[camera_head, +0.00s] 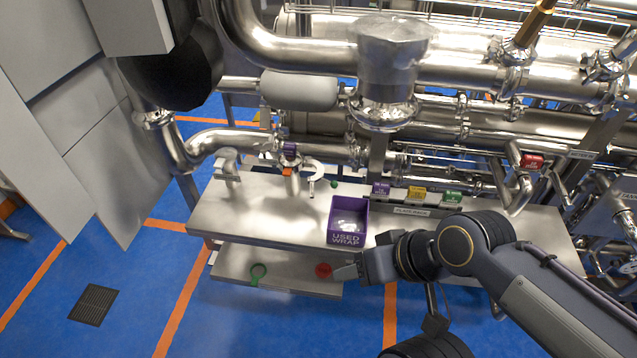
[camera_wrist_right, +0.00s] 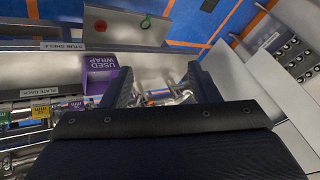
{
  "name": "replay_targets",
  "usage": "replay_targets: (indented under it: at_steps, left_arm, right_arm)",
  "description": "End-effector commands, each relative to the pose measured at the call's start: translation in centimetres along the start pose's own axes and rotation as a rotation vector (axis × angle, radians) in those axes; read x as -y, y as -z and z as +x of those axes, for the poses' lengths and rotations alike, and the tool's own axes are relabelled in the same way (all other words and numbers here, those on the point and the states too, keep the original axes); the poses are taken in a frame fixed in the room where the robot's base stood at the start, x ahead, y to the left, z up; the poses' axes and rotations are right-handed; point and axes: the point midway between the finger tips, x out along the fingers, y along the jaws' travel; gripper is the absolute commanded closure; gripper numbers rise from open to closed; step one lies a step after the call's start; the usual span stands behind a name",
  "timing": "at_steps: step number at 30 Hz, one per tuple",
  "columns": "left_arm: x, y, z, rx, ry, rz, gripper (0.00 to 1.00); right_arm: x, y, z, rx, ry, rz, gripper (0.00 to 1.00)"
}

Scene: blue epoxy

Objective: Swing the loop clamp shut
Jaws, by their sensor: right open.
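In the head view a silver C-shaped piece (camera_head: 314,176), which looks like the loop clamp hanging open, is beside a short upright pipe stub (camera_head: 292,180) with a purple tag (camera_head: 289,149) above and an orange part near it. My right gripper (camera_head: 347,271) is in front of the bench, lower and nearer than the clamp, apart from it and empty. In the right wrist view my right gripper (camera_wrist_right: 161,82) is open. Shiny metal with orange and blue bits (camera_wrist_right: 160,96) shows between its fingers, partly hidden by the palm; I cannot tell if it is the clamp. My left gripper is out of view.
The steel bench (camera_head: 262,224) carries a purple USED WRAP bin (camera_head: 348,220) and a rack with purple, yellow and green blocks (camera_head: 416,193). The lower shelf (camera_head: 290,285) holds a green ring (camera_head: 258,271) and red disc (camera_head: 323,270). Pipes crowd behind; floor at left is clear.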

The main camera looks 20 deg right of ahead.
Motion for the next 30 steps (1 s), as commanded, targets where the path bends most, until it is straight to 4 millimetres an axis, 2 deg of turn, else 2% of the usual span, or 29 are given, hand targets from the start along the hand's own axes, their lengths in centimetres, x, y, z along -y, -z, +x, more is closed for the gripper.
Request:
replay_targets:
  at_steps: [1, 3, 4, 8, 11, 13, 17, 18, 21, 25, 27, 30]
  left_arm:
    - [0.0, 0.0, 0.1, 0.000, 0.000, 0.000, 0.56]
    - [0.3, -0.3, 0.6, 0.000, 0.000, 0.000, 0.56]
    - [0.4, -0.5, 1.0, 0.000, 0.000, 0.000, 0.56]
    - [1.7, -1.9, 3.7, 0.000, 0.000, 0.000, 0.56]
    - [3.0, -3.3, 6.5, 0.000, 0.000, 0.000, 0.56]
    - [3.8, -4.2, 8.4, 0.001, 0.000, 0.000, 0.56]
    - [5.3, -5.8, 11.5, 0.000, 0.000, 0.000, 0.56]
    - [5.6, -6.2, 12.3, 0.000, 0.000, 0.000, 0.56]
    - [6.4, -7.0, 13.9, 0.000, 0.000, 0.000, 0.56]
    - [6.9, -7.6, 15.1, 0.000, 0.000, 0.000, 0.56]
    - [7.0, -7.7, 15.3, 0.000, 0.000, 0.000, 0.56]
    - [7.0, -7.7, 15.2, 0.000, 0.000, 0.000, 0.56]
  right_arm:
    - [0.0, 0.0, 0.1, 0.002, 0.002, 0.004, 0.52]
    - [0.0, -0.1, 0.7, 0.018, 0.017, 0.043, 0.61]
    - [0.0, -0.1, 1.1, 0.032, 0.029, 0.075, 0.61]
    - [0.1, 0.6, 4.4, 0.132, 0.142, 0.358, 0.61]
    - [-0.1, 3.0, 7.9, 0.224, 0.287, 0.695, 0.61]
    - [-1.0, 5.7, 10.3, 0.276, 0.406, 0.946, 0.61]
    - [-5.2, 11.4, 14.8, 0.330, 0.649, 1.388, 0.61]
    - [-7.1, 13.1, 16.0, 0.333, 0.726, 1.508, 0.61]
    - [-12.1, 16.4, 18.4, 0.327, 0.904, 1.753, 0.61]
    - [-17.4, 18.8, 20.1, 0.300, 1.075, 1.944, 0.61]
    - [-18.9, 19.4, 20.4, 0.288, 1.127, 1.995, 0.61]
    - [-19.5, 20.1, 20.6, 0.283, 1.158, 2.020, 0.61]
